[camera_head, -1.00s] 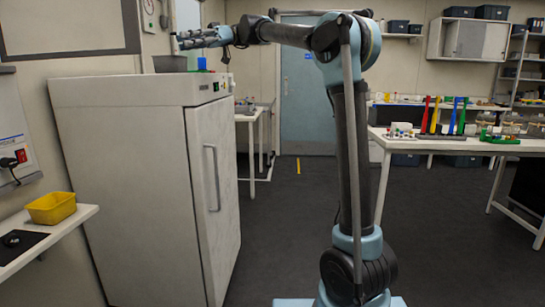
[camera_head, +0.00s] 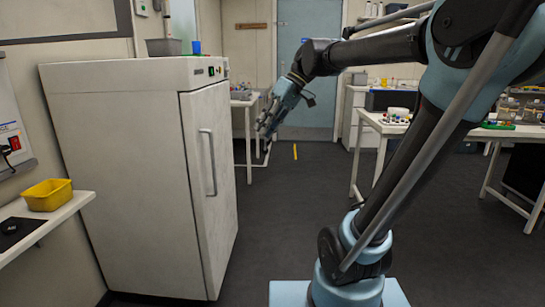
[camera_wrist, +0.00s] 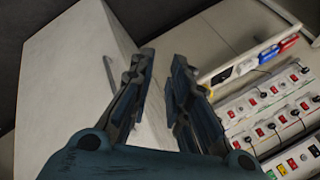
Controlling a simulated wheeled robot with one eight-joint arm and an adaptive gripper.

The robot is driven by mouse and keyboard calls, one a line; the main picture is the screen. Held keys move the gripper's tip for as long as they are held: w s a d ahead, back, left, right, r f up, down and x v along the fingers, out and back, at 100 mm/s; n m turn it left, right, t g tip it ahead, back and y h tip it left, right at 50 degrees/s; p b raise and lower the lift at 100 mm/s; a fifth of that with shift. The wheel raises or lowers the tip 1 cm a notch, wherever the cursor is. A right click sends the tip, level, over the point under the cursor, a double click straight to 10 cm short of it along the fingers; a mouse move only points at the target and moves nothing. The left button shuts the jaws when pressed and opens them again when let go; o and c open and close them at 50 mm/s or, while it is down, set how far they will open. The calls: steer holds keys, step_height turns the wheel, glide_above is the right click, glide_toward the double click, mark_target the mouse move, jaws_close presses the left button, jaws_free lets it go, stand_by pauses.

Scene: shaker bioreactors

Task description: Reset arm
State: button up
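My gripper (camera_head: 268,122) is at the end of my arm, pointing down and to the left in the head view. It is in the air to the right of the tall white cabinet (camera_head: 125,170), apart from its door. In the wrist view my gripper (camera_wrist: 162,85) shows two dark blue-grey fingers with a clear gap between them and nothing held. The white cabinet (camera_wrist: 65,85) fills the left and middle behind the fingers, with its door handle near the left finger.
A yellow bin (camera_head: 48,194) sits on a shelf at the left. A blue cup (camera_head: 197,47) and a grey container (camera_head: 164,47) stand on the cabinet. A white table (camera_head: 400,128) is at the right. Switch panels (camera_wrist: 270,115) show in the wrist view. The dark floor between is open.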

steer(key=s+d+f+m+t+h, duration=0.2)
steer(key=s+d+f, duration=0.4)
steer(key=d+f, duration=0.4)
steer(key=s+d+f+m+t+h, duration=0.2)
steer(key=s+d+f+m+h, duration=0.2)
steer(key=d+f+m, duration=0.3)
steer(key=s+d+f, duration=0.1)
steer(key=d+f, duration=0.3)
steer(key=f, duration=0.6)
steer(key=shift+s+f+m+h, duration=0.3)
steer(key=shift+s+f+h, duration=0.05)
steer(key=shift+f+h, duration=0.05)
